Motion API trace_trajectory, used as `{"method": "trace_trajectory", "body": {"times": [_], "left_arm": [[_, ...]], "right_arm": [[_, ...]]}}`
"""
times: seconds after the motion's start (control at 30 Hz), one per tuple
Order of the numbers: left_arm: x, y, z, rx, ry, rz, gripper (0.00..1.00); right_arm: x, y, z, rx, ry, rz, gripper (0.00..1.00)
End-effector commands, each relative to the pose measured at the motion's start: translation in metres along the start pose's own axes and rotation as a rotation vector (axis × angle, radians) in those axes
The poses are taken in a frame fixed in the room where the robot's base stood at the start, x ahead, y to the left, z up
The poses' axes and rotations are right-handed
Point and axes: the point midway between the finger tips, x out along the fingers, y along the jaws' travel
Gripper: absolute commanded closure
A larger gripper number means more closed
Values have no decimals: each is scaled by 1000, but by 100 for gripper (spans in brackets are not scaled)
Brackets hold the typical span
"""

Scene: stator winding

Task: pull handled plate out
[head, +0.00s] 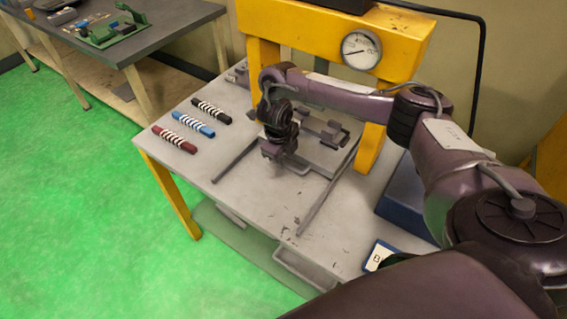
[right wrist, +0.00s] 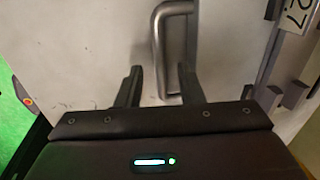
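The handled plate (head: 321,160) is a flat grey plate lying between two rails on the grey table under the yellow frame. Its bent metal handle (right wrist: 160,50) shows clearly in the right wrist view, at the plate's near edge. My right gripper (right wrist: 159,72) is open, with its two dark fingers apart on either side of the handle's bar in that picture. I cannot tell whether they touch it. In the head view my right gripper (head: 277,153) points down over the handle and partly hides it. My left gripper is not in view.
The yellow frame (head: 310,28) with a round gauge (head: 361,49) stands over the table. Two rails, left (head: 235,157) and right (head: 327,193), flank the plate. Black, blue and red striped coils (head: 193,124) lie at left. A blue box (head: 402,205) stands at right. The table front is clear.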

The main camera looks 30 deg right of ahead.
Motion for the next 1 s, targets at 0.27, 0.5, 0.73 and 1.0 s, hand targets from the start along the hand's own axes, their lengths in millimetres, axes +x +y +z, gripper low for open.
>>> {"method": "trace_trajectory", "body": {"times": [0.27, 0.5, 0.73, 1.0], "left_arm": [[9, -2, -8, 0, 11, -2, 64], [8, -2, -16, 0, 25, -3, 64], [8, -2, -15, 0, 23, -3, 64], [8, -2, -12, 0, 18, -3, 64]], "right_arm": [[22, 0, 1, 1, -2, -1, 66], [22, 0, 1, 1, -2, -1, 67], [22, 0, 1, 1, -3, -1, 97], [22, 0, 1, 1, -3, -1, 100]]}}
